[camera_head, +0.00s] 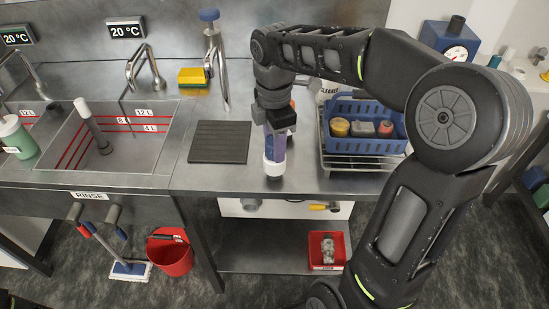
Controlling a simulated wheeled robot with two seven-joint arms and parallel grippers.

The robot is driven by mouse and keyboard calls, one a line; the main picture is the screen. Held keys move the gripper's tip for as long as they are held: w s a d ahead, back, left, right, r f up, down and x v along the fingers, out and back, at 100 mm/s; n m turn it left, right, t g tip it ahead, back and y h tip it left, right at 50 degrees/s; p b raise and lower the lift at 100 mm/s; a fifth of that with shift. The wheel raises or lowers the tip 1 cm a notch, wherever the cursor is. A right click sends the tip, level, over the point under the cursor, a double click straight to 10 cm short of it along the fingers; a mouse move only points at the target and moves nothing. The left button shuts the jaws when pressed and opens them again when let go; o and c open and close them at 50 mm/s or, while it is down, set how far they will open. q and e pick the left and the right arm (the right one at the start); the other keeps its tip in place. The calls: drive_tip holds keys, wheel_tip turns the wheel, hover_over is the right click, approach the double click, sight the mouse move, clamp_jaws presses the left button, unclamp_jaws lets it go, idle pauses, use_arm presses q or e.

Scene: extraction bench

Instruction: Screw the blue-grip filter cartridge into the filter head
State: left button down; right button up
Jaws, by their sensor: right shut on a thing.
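My right gripper (276,125) points down over the front part of the steel counter, right of the black ribbed mat. It is shut on an upright cartridge with a translucent blue-purple body (275,146) and a white lower end (274,168), which I take to be the filter cartridge. Its top is hidden by the gripper. I cannot tell whether its lower end touches the counter edge. A grey round fitting (251,204) sits on the white panel below the counter edge; I cannot tell if it is the filter head. My left gripper is not in view.
A black ribbed mat (219,142) lies left of the gripper, beside the sink (112,163). A blue caddy (340,108) with small items stands on a wire rack close on the right. A yellow handle (321,207) shows under the counter. A red bin (323,264) sits below.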

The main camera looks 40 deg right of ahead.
clamp_jaws()
